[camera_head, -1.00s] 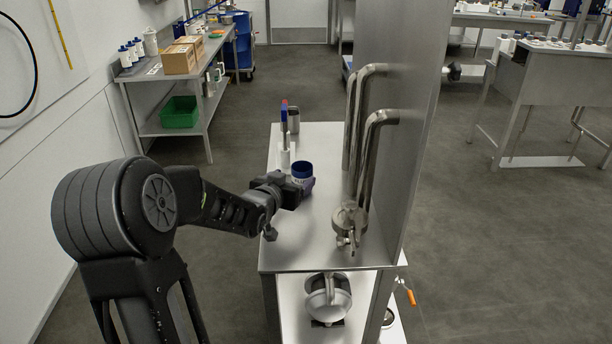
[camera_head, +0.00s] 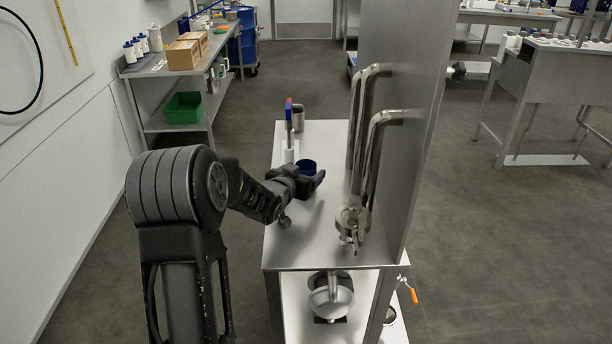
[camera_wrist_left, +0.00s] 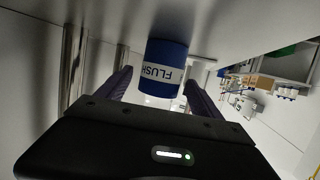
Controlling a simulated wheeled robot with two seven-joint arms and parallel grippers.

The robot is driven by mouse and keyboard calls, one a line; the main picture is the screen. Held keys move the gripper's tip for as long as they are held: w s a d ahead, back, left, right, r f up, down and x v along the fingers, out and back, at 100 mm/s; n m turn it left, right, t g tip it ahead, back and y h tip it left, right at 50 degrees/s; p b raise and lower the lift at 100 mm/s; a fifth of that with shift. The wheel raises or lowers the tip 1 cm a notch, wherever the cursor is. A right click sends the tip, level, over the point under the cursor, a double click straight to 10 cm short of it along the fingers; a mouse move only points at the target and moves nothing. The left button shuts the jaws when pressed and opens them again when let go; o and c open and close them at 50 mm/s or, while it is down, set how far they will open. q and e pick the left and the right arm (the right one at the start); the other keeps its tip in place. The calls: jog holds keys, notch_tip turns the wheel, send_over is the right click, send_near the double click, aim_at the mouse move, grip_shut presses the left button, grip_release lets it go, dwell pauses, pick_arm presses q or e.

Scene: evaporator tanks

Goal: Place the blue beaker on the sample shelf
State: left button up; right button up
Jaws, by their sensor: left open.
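The blue beaker (camera_head: 307,164) stands on the pale steel top (camera_head: 300,236) beside the tall panel. In the left wrist view the beaker (camera_wrist_left: 163,68) appears upside down, with a white label reading "FLUSH". My left gripper (camera_head: 311,184) is open, and its fingers lie on either side of the beaker, hiding its lower part in the head view. In the wrist view, gaps show between the beaker and the fingers (camera_wrist_left: 158,92). My right gripper is out of view. I cannot tell which surface is the sample shelf.
Steel pipes (camera_head: 360,130) and a clamped valve fitting (camera_head: 352,220) stand right of the beaker, before the tall steel panel (camera_head: 405,120).

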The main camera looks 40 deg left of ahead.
pick_arm(q)
jog(key=shift+x, duration=1.05)
jog(key=shift+c, duration=0.6)
jog(key=c, duration=1.5)
notch_tip(320, 180, up, 10)
